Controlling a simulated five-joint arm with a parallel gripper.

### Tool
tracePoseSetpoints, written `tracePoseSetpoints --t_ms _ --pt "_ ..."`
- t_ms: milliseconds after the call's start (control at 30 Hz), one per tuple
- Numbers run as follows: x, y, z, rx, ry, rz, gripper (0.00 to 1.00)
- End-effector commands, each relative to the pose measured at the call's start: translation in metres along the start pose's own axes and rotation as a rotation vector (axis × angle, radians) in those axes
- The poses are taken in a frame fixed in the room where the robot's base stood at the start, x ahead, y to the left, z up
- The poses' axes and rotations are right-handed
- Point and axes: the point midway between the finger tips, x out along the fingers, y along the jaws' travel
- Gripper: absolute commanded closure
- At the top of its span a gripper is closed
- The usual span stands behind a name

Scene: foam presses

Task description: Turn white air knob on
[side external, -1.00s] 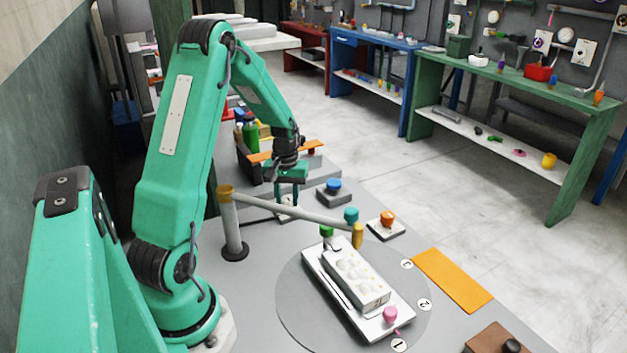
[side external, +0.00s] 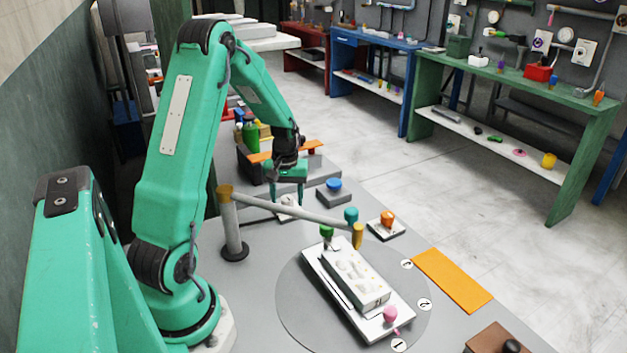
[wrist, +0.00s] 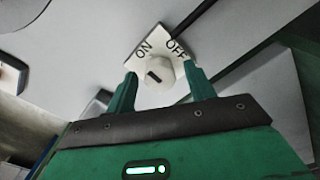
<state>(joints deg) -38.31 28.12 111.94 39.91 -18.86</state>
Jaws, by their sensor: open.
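The white air knob (wrist: 166,75) sits on a white plate (wrist: 143,33) marked ON at left and OFF at right in the wrist view. A short dark mark on the knob slants; I cannot tell which label it points to. My gripper (wrist: 160,69) is open, with one green finger on each side of the knob. Whether the fingers touch it is unclear. In the side external view, my gripper (side external: 288,188) points down over the knob's plate (side external: 289,210), which is partly hidden by it.
A slanted grey bar (side external: 300,210) on a post passes close in front of the gripper. A blue button (side external: 334,184) on a grey base is to the right. An orange knob (side external: 387,217) and a round turntable (side external: 300,300) lie nearer.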

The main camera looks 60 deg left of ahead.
Motion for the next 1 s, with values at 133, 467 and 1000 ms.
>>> tracePoseSetpoints --t_ms 133,467,1000 --pt "-0.002 0.000 0.000 0.000 0.000 0.000 0.46" --pt "-0.033 0.000 -0.001 0.000 0.003 0.001 0.46" --pt "-0.078 0.000 0.000 0.000 0.000 0.000 0.46"
